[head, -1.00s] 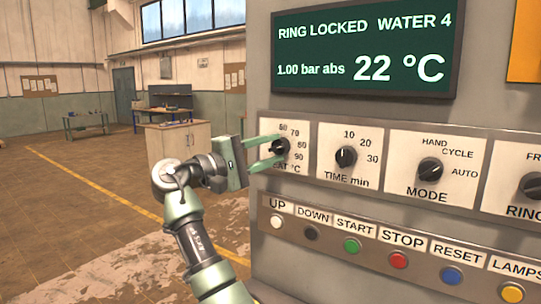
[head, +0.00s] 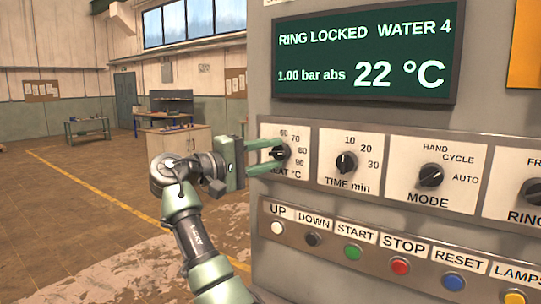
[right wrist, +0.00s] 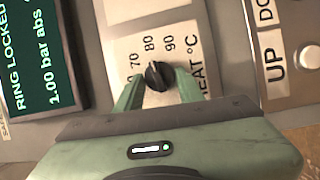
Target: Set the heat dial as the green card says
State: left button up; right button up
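The heat dial (head: 281,153) is a black knob on a white plate marked with temperatures up to 90, at the left end of the control panel. My right gripper (head: 276,157) reaches it from the left with one green finger above and one below the knob. In the right wrist view the knob (right wrist: 158,76) stands between the two fingertips (right wrist: 158,86), with a small gap on each side, so the gripper looks open. The knob's exact setting is too small to read surely. No green card shows, and my left gripper is not in view.
To the right are the time dial (head: 346,162), the mode dial (head: 430,175) and a partly cut-off ring dial (head: 530,187). Below runs a row of buttons, including a white one (head: 277,227). The screen (head: 365,55) reads 22 °C and ring locked. The floor at left is open.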

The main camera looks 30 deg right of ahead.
jog(key=o, duration=0.3)
jog(key=a, duration=0.2)
jog(key=a+b, duration=0.1)
jog(key=a, duration=0.4)
jog(key=shift+a+f+b, duration=0.25)
jog(key=shift+a+b, duration=0.05)
jog(key=shift+a, duration=0.1)
